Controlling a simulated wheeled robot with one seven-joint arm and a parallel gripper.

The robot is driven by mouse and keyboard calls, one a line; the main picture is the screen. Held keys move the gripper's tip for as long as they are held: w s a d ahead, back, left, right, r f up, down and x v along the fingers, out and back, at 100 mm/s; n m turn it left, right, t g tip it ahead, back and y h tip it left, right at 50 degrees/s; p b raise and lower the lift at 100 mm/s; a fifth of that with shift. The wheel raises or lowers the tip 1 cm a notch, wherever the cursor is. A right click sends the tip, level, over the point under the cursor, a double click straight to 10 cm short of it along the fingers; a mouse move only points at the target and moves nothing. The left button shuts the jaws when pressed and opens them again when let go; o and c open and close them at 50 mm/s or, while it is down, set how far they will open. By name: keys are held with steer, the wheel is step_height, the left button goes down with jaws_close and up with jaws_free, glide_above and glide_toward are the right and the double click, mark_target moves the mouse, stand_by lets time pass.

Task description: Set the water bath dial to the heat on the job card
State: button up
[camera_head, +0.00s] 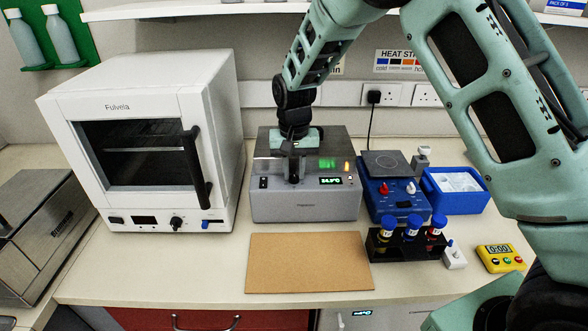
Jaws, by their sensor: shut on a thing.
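The water bath (335,207) is a grey box with a dark top in the middle of the bench. Its front has a small lit display (331,181), too small to read surely, and a black switch (263,183) at left. My gripper (293,177) comes down from above at the bath's front, left of the display. It is shut on what seems to be the dial, which the fingers mostly hide. A heat chart (394,62) with colour patches hangs on the wall, partly behind my arm. I cannot make out a job card.
A white oven (215,100) stands left of the bath. A blue hotplate (395,200), a blue tub (455,201) and a black rack (409,247) of capped tubes stand at right. A yellow timer (500,258) sits further right. A brown board (308,263) lies in front, bare.

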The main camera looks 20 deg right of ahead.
mark_target(294, 173)
steer(key=shift+w+r, duration=0.1)
stand_by(0.3)
steer(key=o, duration=1)
step_height(294, 173, up, 17)
steer(key=b, duration=0.3)
steer(key=shift+r, duration=0.15)
